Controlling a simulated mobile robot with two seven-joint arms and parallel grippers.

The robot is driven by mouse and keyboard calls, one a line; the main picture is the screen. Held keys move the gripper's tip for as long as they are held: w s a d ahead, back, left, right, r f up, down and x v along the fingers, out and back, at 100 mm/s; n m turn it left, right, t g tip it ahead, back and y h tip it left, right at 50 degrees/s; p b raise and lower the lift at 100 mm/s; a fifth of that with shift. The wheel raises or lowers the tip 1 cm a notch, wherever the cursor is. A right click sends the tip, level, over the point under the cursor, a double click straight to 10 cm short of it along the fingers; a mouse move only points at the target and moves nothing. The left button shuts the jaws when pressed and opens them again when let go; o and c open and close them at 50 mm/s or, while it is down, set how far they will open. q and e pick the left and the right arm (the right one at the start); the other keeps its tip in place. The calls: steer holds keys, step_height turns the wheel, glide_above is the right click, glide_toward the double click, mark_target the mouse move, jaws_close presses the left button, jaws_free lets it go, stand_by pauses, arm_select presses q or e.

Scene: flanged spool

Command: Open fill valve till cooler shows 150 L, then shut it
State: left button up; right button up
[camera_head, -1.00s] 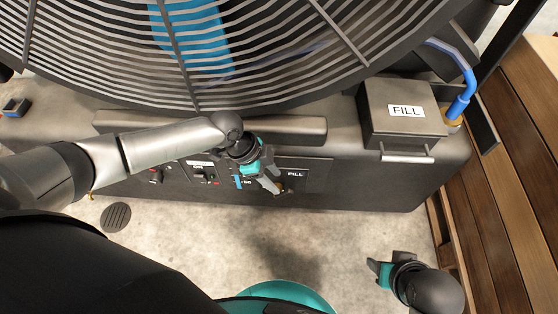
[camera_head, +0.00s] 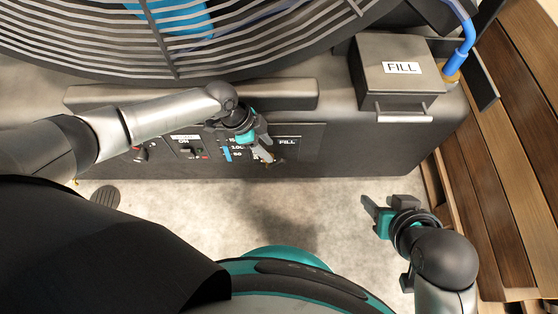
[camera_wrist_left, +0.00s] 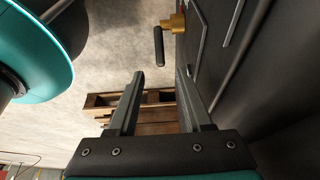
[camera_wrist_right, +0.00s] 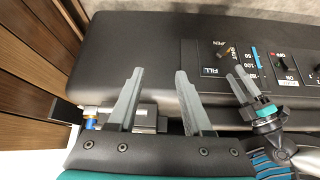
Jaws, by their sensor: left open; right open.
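The cooler's FILL panel (camera_head: 287,142) is on the side of the dark housing. The fill valve shows in the left wrist view as a brass stem (camera_wrist_left: 174,23) with a black lever (camera_wrist_left: 158,46). My left gripper (camera_head: 266,155) is open at the panel; in its wrist view the lever lies just beyond the fingertips, apart from them. The level gauge (camera_head: 227,153), marked 50, 100 and 150, has a blue bar; its exact top is unclear. The right wrist view shows OPEN and SHUT marks around the valve (camera_wrist_right: 222,51). My right gripper (camera_head: 384,203) is open and empty over the floor.
A lidded FILL box (camera_head: 400,75) with a blue hose (camera_head: 467,38) is on the housing's right end. An ON/OFF switch (camera_head: 190,151) is left of the gauge. The fan grille (camera_head: 200,55) is above my left arm.

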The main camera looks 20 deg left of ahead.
mark_target(279, 161)
arm_select(q)
steer(key=shift+b+x, duration=0.45)
steer(key=shift+x, duration=0.4)
steer(key=shift+d+f+b, duration=0.25)
steer(key=shift+f+b, duration=0.15)
steer(key=shift+f, duration=0.25)
steer(key=shift+b+x, duration=0.7)
steer(key=shift+x, duration=0.45)
steer(key=shift+b+x, duration=0.6)
steer(key=shift+x, duration=0.3)
steer(key=shift+w+d+f+b, duration=0.2)
steer(key=shift+d+f+b, duration=0.1)
steer(key=shift+f+b, duration=0.25)
arm_select(e)
steer(key=w+a+r+t+y, duration=0.2)
steer(key=a+r+t+y, duration=0.1)
steer(key=a+t, duration=0.5)
steer(key=shift+w+a+m+t+y, duration=0.3)
steer(key=shift+t+y, duration=0.3)
steer(key=shift+y, duration=0.3)
arm_select(q)
steer(key=shift+f, duration=0.1)
arm_select(e)
steer(key=shift+s+r, duration=0.1)
arm_select(q)
steer(key=shift+c, duration=0.2)
jaws_close()
